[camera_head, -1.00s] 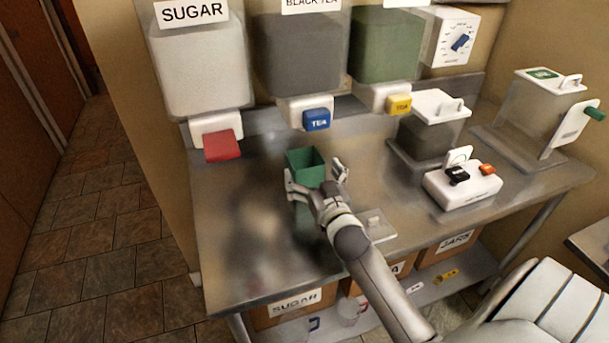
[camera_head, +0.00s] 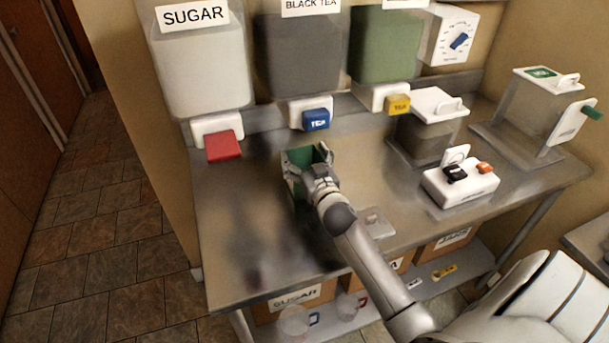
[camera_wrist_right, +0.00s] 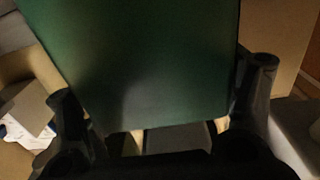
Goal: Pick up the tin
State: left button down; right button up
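The tin (camera_head: 300,157) is an open-topped dark green box standing upright on the left part of the steel counter in the head view. My right gripper (camera_head: 308,163) is at the tin, with one finger on each side of it. The hand hides much of the tin's near side. In the right wrist view the tin's green wall (camera_wrist_right: 150,60) fills the space between the two fingers. Both fingers are at or very near its edges, and I cannot tell whether they press on it. My left gripper is not in view.
The steel counter (camera_head: 235,245) is clear left of the tin. Behind stand a sugar dispenser (camera_head: 200,70) with a red lever (camera_head: 224,146) and tea dispensers with blue (camera_head: 316,119) and yellow (camera_head: 397,104) levers. A white switch box (camera_head: 460,184) stands to the right.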

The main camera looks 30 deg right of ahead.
jog(key=c, duration=0.9)
jog(key=shift+o, duration=0.2)
jog(key=shift+r, duration=0.1)
